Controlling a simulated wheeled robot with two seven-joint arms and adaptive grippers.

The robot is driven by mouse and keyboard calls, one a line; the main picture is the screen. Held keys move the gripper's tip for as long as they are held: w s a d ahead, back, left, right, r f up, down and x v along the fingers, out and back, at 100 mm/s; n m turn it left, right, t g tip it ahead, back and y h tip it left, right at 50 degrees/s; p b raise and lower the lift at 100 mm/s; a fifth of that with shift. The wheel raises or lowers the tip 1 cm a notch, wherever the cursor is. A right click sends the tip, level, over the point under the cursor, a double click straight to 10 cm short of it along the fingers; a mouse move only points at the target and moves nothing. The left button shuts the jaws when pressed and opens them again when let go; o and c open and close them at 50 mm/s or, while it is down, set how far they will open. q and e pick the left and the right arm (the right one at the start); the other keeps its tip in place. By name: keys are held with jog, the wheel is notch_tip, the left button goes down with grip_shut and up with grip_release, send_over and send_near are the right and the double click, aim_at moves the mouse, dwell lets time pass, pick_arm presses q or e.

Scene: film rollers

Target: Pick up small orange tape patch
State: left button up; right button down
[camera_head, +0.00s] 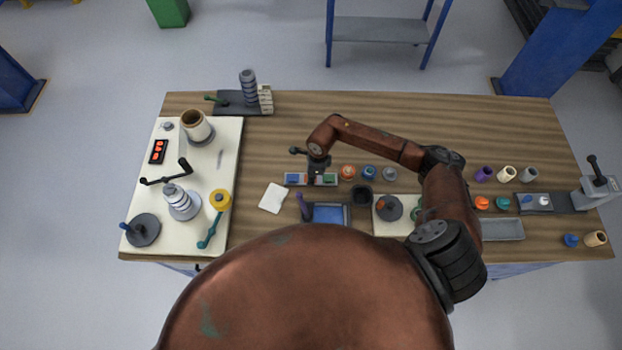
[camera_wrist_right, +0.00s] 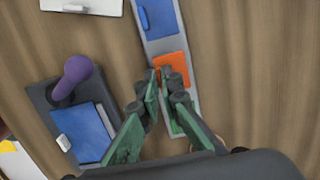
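The small orange tape patch (camera_wrist_right: 174,63) lies on a narrow grey strip tray (camera_wrist_right: 150,45), between a blue patch (camera_wrist_right: 161,16) and a green patch (camera_wrist_right: 174,127) that is mostly hidden by the fingers. My right gripper (camera_wrist_right: 160,76) points down over the strip, its fingertips close together at the orange patch and covering part of it. I cannot tell whether the tips touch or grip the patch. In the head view my right gripper (camera_head: 317,176) is over the middle of the strip. My left gripper is not in view.
A dark tray with a blue pad (camera_wrist_right: 85,131) and a purple-handled tool (camera_wrist_right: 72,76) stands beside the strip. A white card (camera_head: 272,198) lies left of it. Wood behind the strip is clear.

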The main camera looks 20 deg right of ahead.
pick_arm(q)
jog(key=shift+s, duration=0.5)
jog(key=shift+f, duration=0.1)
pick_arm(e)
jog(key=shift+r, duration=0.1)
